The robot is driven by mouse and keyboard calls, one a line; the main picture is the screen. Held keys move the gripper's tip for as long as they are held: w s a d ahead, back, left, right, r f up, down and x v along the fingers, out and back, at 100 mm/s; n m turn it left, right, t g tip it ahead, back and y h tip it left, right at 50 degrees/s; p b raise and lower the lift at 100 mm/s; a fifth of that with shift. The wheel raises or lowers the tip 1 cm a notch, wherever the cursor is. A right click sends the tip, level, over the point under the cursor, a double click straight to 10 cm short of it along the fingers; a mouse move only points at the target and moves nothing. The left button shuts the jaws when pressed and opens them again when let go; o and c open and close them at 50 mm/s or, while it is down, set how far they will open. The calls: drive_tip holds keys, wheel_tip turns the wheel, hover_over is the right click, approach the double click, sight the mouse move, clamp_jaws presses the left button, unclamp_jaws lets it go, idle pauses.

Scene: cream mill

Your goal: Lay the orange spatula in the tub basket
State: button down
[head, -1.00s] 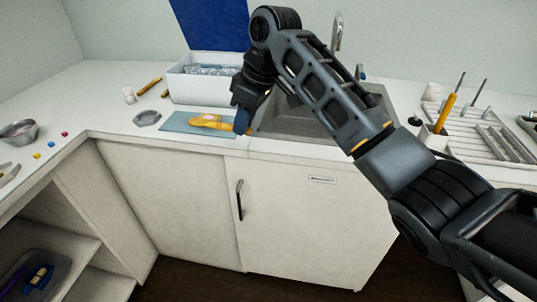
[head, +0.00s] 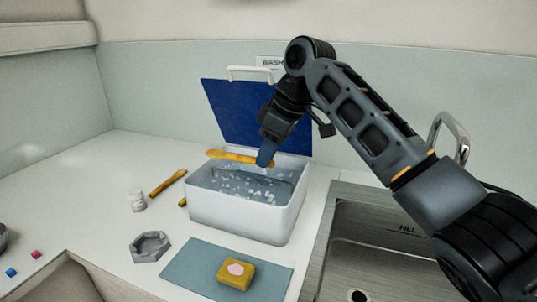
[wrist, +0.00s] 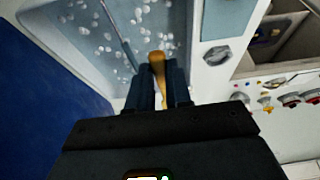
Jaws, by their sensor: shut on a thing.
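My gripper (head: 266,156) is shut on the orange spatula (head: 232,155). The spatula lies roughly level above the white tub (head: 245,222), with its longer visible part reaching left over the far part of the tub. In the wrist view, the spatula (wrist: 157,65) sits between my two fingers (wrist: 158,92), with the tub's bubbly water (wrist: 85,38) beyond. The tub is open and holds water with pale flecks. A thin dark line inside it may be part of the basket, but I cannot make out the basket's shape.
The blue lid (head: 235,112) stands open behind the tub. In front lies a blue mat (head: 196,272) with a yellow block (head: 236,274). Another orange-handled tool (head: 168,183), a white jar (head: 137,199) and a grey dish (head: 150,246) are left. The sink (head: 390,245) is right.

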drive_tip(key=shift+w, duration=0.45)
drive_tip(key=shift+f+b, duration=3.5)
drive_tip(key=shift+f, duration=3.45)
drive_tip(key=shift+s+p, duration=0.1)
drive_tip(key=shift+p, duration=0.35)
drive_tip(key=shift+f, duration=0.45)
